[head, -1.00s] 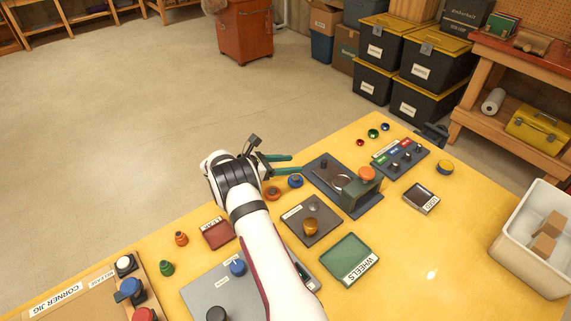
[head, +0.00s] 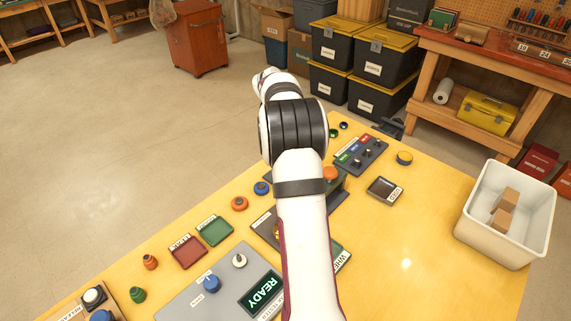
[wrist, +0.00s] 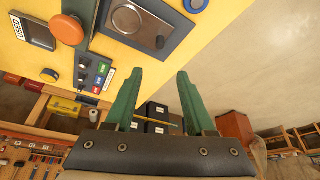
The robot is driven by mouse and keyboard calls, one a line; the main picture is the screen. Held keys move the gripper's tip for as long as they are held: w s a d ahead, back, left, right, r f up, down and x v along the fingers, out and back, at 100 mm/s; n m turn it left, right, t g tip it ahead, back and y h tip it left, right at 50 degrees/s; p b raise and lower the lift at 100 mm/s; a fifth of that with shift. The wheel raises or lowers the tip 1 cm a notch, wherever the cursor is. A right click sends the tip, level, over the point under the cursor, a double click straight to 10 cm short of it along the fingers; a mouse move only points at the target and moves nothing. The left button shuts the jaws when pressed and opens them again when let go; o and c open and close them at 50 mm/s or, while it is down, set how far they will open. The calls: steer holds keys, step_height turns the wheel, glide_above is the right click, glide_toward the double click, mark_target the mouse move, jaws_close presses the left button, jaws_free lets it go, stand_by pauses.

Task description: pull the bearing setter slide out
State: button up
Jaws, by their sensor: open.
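The bearing setter's metal slide (wrist: 150,30) shows in the wrist view as a grey plate with a round fitting and a small dark knob (wrist: 160,42). It lies on a dark base at the top of that view. The setter's orange button (head: 330,173) stands on its dark green block (head: 339,186) in the head view; my arm hides the slide there. My gripper (wrist: 160,73) is open and empty, with two green fingers apart. Its fingertips show below the slide in the wrist view; whether they touch anything there cannot be told. In the head view my arm hides my gripper.
A switch panel (head: 362,152) and a used tray (head: 385,189) are right of my arm. Orange (head: 239,203) and blue (head: 262,188) round parts sit left. A white bin (head: 472,205) with brown blocks stands right. The table's right middle is clear.

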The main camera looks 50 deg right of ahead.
steer(key=x, duration=1.5)
steer(key=shift+f, duration=0.15)
steer(key=shift+a, duration=0.1)
jaws_close()
stand_by(0.4)
